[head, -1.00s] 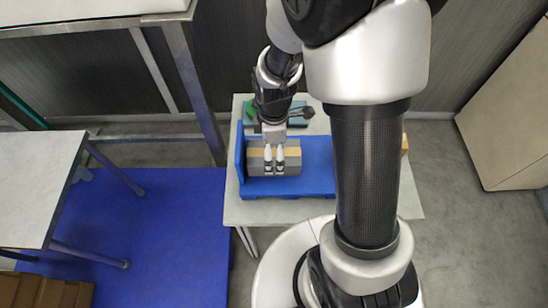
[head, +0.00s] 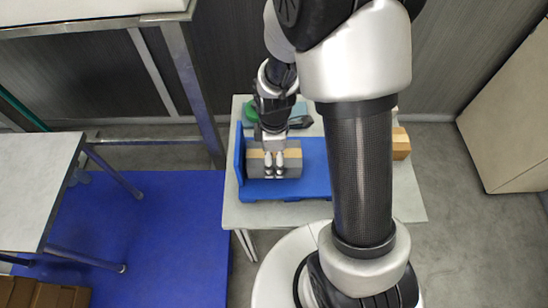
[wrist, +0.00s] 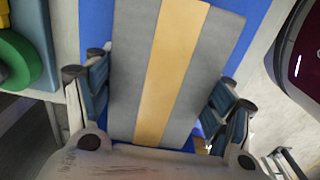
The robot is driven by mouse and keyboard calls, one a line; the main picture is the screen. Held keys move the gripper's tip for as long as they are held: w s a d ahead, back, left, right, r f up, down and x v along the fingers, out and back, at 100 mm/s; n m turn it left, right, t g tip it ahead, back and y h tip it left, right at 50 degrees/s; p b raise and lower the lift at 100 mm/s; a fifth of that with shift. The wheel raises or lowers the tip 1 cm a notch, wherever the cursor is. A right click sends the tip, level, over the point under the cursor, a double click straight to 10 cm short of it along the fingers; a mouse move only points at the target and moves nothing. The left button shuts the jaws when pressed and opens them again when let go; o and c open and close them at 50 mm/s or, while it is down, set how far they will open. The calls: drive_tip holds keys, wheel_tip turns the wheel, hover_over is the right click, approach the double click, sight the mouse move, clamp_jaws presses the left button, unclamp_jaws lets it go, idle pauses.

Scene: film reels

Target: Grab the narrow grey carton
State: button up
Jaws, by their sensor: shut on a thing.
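The grey carton (head: 292,160) has a tan stripe along its top and lies at the left end of a blue tray (head: 318,175). My gripper (head: 274,172) is over it, with its fingers down at the carton. In the wrist view the carton (wrist: 205,70) fills the middle, with a finger against each side, so the gripper is shut on it. The carton's underside is hidden, and I cannot tell whether it touches the tray.
The tray stands on a pale table (head: 400,205). A tan box (head: 401,142) is at the right of the table, partly behind my arm. A green object (head: 251,113) and a dark item (head: 300,122) lie behind the tray. A second table (head: 40,185) is at the left.

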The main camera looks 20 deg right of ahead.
drive_tip(key=c, duration=0.5)
drive_tip(key=shift+c, duration=0.3)
drive_tip(key=shift+r, duration=0.1)
